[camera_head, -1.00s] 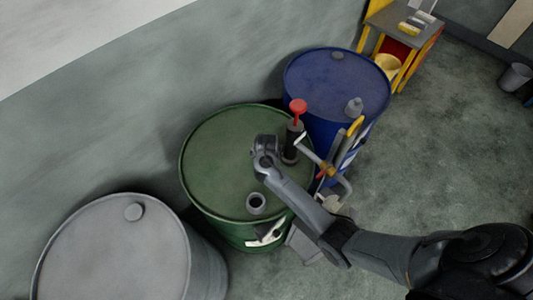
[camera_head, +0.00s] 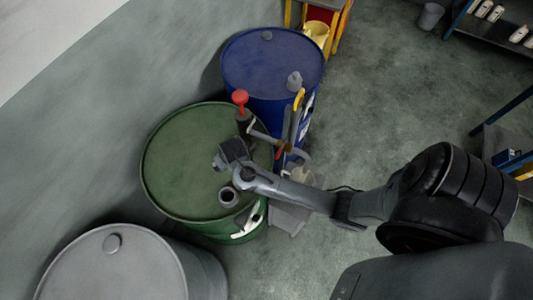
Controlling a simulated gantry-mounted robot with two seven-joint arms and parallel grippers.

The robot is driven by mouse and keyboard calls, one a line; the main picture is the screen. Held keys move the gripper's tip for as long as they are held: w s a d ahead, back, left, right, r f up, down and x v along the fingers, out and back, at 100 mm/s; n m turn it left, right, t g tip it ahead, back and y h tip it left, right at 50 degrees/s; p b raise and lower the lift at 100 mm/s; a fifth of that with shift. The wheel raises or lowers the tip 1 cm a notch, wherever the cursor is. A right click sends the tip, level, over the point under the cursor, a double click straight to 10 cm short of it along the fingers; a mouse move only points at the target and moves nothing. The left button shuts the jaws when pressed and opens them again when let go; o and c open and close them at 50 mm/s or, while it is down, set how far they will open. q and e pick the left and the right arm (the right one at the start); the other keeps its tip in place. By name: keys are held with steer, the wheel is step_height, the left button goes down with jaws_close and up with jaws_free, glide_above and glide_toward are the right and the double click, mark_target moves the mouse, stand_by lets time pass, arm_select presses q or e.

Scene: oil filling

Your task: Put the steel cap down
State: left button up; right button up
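The green drum (camera_head: 180,170) stands in the middle left with an open round filler neck (camera_head: 228,197) on its lid. My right arm comes in from the right. My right gripper (camera_head: 230,152) is over the lid, behind the neck in the picture and apart from it. Its fingertips point down and away, so I cannot tell whether they are open or shut. I cannot make out the steel cap; it may be hidden under the gripper. My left gripper is not in view.
A red-topped hand pump (camera_head: 242,110) stands near the lid's far right edge, close to my gripper. A blue drum (camera_head: 270,70) is behind, with a grey spout on it. A grey drum (camera_head: 110,275) is at front left. The lid's left half is clear.

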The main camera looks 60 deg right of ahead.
steer(key=s+a+r+n+y, duration=0.1)
steer(key=s+a+r+n, duration=0.1)
steer(key=s, duration=0.8)
steer(key=s+a+r+n, duration=0.3)
steer(key=s+r+n, duration=0.2)
steer(key=s, duration=0.4)
steer(key=shift+s+a+r+y, duration=0.15)
steer(key=shift+s+a+y, duration=0.1)
steer(key=shift+s+y, duration=0.15)
steer(key=shift+r, duration=0.1)
step_height(320, 180, up, 10)
steer(key=p, duration=1)
steer(key=shift+r, duration=0.15)
